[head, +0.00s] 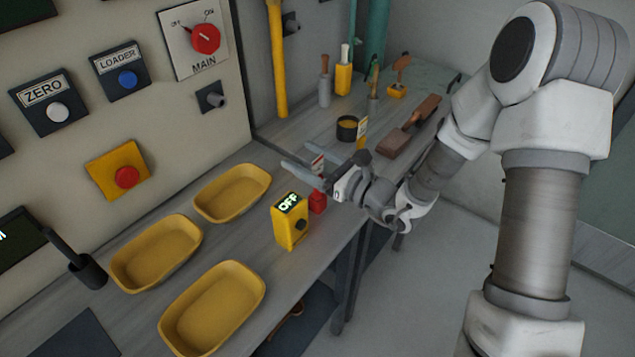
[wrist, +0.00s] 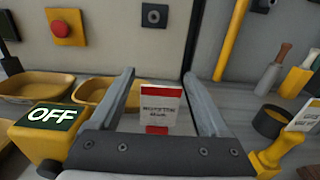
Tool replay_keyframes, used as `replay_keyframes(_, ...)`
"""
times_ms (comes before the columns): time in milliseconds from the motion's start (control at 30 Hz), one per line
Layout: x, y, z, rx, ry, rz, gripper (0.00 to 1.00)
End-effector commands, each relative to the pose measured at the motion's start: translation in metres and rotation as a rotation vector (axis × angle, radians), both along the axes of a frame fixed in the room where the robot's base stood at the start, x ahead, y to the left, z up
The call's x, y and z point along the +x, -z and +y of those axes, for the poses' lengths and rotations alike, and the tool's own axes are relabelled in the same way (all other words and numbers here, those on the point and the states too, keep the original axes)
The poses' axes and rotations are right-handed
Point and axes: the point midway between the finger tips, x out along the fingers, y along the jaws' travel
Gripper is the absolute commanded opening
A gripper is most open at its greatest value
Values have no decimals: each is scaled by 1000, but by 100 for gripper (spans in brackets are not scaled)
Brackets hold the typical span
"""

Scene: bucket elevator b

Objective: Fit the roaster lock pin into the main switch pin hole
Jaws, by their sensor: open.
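A red pin with a white tag (wrist: 160,103), its print too blurred to read surely, stands between my gripper's fingers in the wrist view. In the head view its red base (head: 318,201) shows on the bench beneath my gripper (head: 305,163). My gripper is open, with a finger on each side of the tag and visible gaps. The main switch (head: 205,38) is a red knob on a white plate, its pointer towards OFF. Below it is a dark square plate with a grey round fitting (head: 211,97), which looks like the pin hole; a similar plate shows in the wrist view (wrist: 155,15).
A yellow box reading OFF (head: 291,222) stands just left of my gripper. Yellow trays (head: 232,192) lie further left. A yellow tagged pin (head: 362,130), a dark round cup (head: 347,128) and brushes are to the right. A yellow pipe (head: 277,60) rises behind.

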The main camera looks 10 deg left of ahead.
Motion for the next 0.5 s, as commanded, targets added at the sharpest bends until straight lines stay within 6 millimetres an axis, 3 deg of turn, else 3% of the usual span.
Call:
replay_keyframes(100,0,0,0,0,0,0,80)
replay_keyframes(500,0,0,-1,0,0,0,8)
